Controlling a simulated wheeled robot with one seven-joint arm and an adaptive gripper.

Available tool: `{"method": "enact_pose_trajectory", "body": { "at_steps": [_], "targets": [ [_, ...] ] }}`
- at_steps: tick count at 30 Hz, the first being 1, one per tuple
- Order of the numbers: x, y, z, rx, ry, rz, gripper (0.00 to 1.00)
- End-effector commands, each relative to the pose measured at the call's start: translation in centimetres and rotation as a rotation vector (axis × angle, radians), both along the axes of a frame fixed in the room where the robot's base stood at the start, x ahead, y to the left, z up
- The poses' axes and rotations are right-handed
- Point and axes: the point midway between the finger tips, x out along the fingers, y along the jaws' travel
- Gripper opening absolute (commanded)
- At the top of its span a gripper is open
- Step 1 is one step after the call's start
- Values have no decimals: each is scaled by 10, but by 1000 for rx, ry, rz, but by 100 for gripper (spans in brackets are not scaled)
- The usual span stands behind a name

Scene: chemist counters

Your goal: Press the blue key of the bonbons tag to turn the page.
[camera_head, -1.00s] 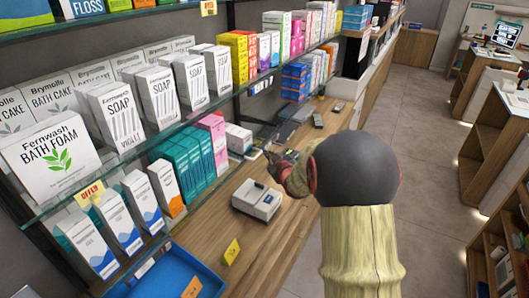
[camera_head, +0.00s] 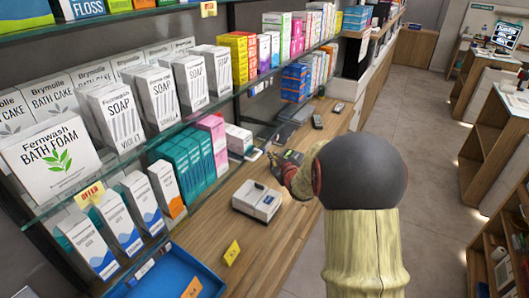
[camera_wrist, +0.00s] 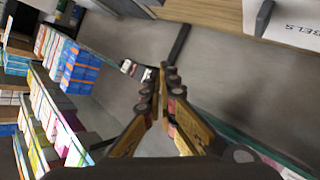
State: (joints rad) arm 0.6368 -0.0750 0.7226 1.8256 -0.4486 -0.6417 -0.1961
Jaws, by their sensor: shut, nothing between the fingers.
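My gripper (camera_head: 273,158) is shut and empty, held over the wooden counter beyond the white boxy device. In the wrist view my gripper (camera_wrist: 164,75) points its closed fingertips toward a grey surface. Small dark-and-white tag-like pieces (camera_wrist: 137,71) sit just left of the fingertips in that view, at the end of a glass shelf edge. Their print is too small to read. I cannot tell whether one is the bonbons tag, and no blue key can be made out in either view.
The glass shelf (camera_head: 150,140) with soap and bath boxes runs along the left. The aisle floor (camera_head: 420,120) at right is clear.

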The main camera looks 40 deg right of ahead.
Motion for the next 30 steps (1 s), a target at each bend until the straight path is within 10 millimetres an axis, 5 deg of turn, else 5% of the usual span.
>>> {"method": "enact_pose_trajectory", "body": {
  "at_steps": [10, 30],
  "targets": [
    [-4, -2, 0, 1, 1, -1, 0],
    [-47, -19, -1, 1, 1, 0, 0]
  ]
}}
